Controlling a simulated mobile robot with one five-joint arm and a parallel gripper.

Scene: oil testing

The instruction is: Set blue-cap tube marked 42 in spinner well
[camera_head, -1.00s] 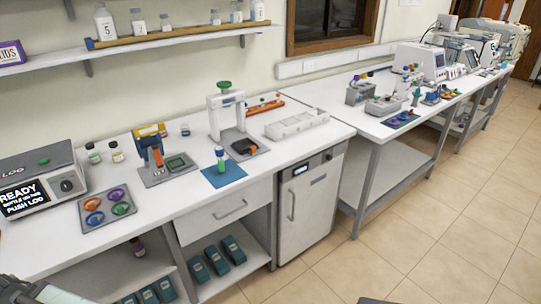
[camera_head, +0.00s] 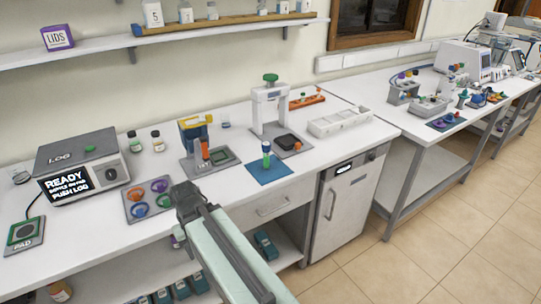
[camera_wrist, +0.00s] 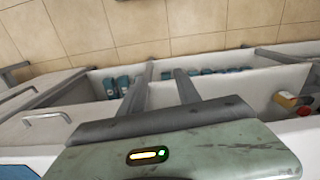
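A slim tube (camera_head: 266,152) with a blue cap and a green part stands upright on the blue mat (camera_head: 268,172) on the near bench. Its marking is too small to read. I cannot tell which device holds the spinner well. My gripper (camera_head: 186,194) is in front of the near bench's edge, left of the tube and well apart from it. In the wrist view two dark fingers of my gripper (camera_wrist: 164,68) stand apart with nothing between them.
A grey LOG device (camera_head: 80,165) and a tray of coloured rings (camera_head: 132,208) are at the left. A white press stand (camera_head: 257,110) and a white rack (camera_head: 340,121) are behind the tube. A second bench (camera_head: 408,123) with several devices is at the right. Floor (camera_head: 430,220) is open there.

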